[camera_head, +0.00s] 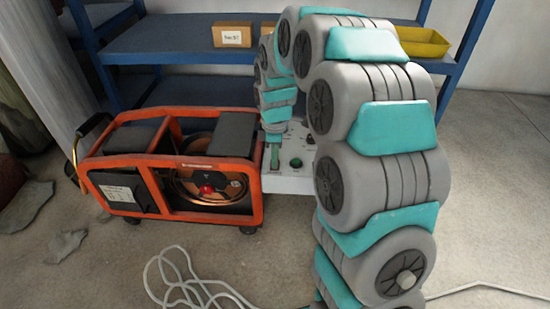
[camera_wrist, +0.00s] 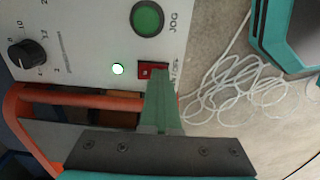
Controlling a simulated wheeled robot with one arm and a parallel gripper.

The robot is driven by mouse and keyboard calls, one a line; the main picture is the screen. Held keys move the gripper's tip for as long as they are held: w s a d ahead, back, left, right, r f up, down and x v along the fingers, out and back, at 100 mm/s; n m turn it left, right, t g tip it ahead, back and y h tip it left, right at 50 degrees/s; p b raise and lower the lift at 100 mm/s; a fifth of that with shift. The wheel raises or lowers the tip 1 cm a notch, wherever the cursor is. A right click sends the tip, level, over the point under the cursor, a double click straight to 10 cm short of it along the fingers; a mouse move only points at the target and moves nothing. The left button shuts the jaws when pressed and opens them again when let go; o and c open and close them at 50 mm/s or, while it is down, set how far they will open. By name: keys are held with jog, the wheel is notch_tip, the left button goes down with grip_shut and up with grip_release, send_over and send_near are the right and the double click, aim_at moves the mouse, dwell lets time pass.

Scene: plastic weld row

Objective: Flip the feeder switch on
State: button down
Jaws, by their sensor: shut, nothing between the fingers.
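The white control panel (camera_head: 287,184) stands at the right end of the orange wire feeder (camera_head: 170,160). In the wrist view, the panel (camera_wrist: 78,22) carries a small red switch (camera_wrist: 146,71) in a dark red frame. In the head view my gripper (camera_head: 274,158) points down over the panel's left side.
The panel also has a big green JOG button (camera_wrist: 147,17) and a black dial (camera_wrist: 25,54). A blue shelf (camera_head: 160,42) with a cardboard box (camera_head: 232,34) and a yellow bin (camera_head: 423,42) stands behind. A pale cable (camera_head: 190,285) lies coiled on the floor.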

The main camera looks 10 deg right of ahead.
jog(key=shift+w+d+f, duration=0.15)
jog(key=shift+w+f, duration=0.2)
jog(key=shift+w, duration=0.25)
jog(key=shift+w+d+f, duration=0.1)
jog(key=shift+r+p, duration=0.5)
jog(key=shift+r, duration=0.05)
notch_tip(320, 180, up, 14)
jog(key=p, duration=0.2)
